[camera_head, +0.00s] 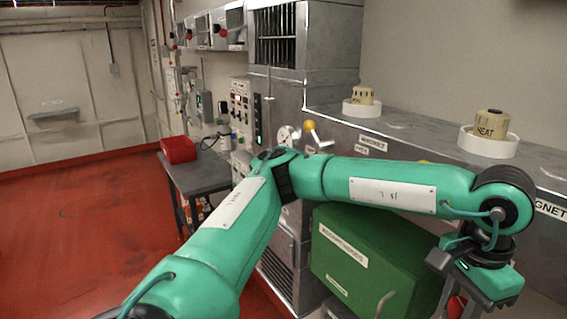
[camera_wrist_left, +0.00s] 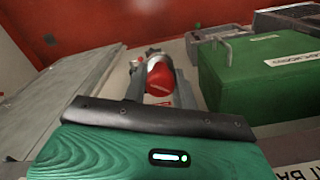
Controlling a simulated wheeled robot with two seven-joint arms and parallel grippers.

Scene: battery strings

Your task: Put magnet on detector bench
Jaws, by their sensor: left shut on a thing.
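My left arm reaches across the head view, and its gripper points down at the lower right, with the fingers mostly out of frame. In the left wrist view my left gripper (camera_wrist_left: 159,90) is shut on the magnet (camera_wrist_left: 160,80), a red, rounded piece with a pale metallic part. A red bit of the magnet (camera_head: 456,306) shows below the wrist in the head view, beside the green box. No label I can read names a detector bench. A grey table (camera_head: 205,174) stands at the left of the cabinets. My right gripper is not in view.
A green box (camera_head: 350,260) with a handle sits in front of the grey counter. It also shows in the wrist view (camera_wrist_left: 250,85). Cream knobs on white discs (camera_head: 488,140) (camera_head: 362,103) stand on the counter. A red bin (camera_head: 178,149) sits on the table. Red floor lies open at left.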

